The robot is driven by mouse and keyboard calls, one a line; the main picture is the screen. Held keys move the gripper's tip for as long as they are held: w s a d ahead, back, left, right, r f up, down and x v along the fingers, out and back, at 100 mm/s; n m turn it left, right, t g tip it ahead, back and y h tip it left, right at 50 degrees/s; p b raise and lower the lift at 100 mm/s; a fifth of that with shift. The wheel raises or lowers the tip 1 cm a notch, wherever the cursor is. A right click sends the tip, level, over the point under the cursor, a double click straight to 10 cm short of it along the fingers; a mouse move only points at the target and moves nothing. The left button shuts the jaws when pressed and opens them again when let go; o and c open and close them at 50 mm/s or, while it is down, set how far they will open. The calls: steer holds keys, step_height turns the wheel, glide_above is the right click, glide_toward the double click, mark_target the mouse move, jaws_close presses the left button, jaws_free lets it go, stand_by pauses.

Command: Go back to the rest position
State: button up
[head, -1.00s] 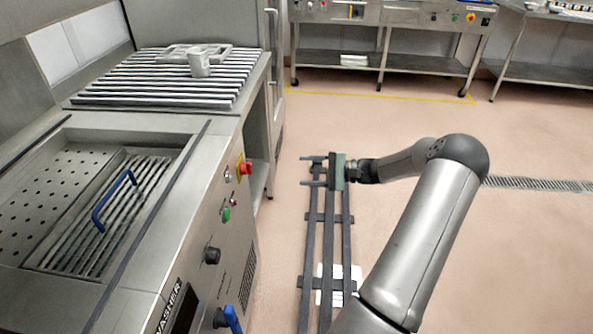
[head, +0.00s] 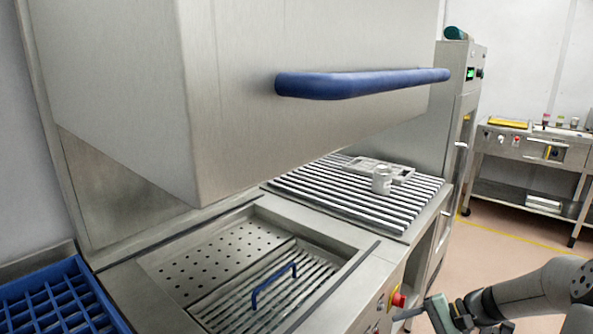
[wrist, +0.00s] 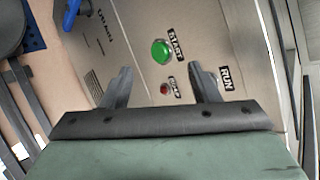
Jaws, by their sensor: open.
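My gripper (head: 408,315) shows at the bottom right of the head view, beside the front panel of the steel machine, with my arm running off to the right. In the wrist view my gripper (wrist: 160,72) has its two fingers spread apart with nothing between them. The machine's front panel (wrist: 135,35) lies beyond the fingertips, with a green START button (wrist: 161,52) and a small red button (wrist: 164,88). I cannot tell how far the fingertips are from the panel.
The machine's raised hood with a blue handle (head: 360,83) fills the upper head view. Below lies a basin with a blue-handled grate (head: 273,287). A white cup (head: 381,180) stands on the slatted rack (head: 310,190). A blue crate (head: 62,300) is at left.

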steer(key=s+a+r+n+h+p, duration=0.2)
steer(key=s+a+r+n+h, duration=0.1)
steer(key=s, duration=0.4)
steer(key=s+a+r+n+g+h+p, duration=0.1)
steer(key=s+a+r+n+h+p, duration=0.1)
steer(key=s+a+r, duration=0.4)
steer(key=s+a+r+n+g+h+p, duration=0.1)
steer(key=s+a+r+n+h+p, duration=0.2)
steer(key=s, duration=0.6)
step_height(320, 180, up, 3)
steer(key=a+n+h, duration=0.2)
steer(key=h, duration=0.1)
steer(key=shift+a, duration=0.15)
steer(key=shift+f, duration=0.1)
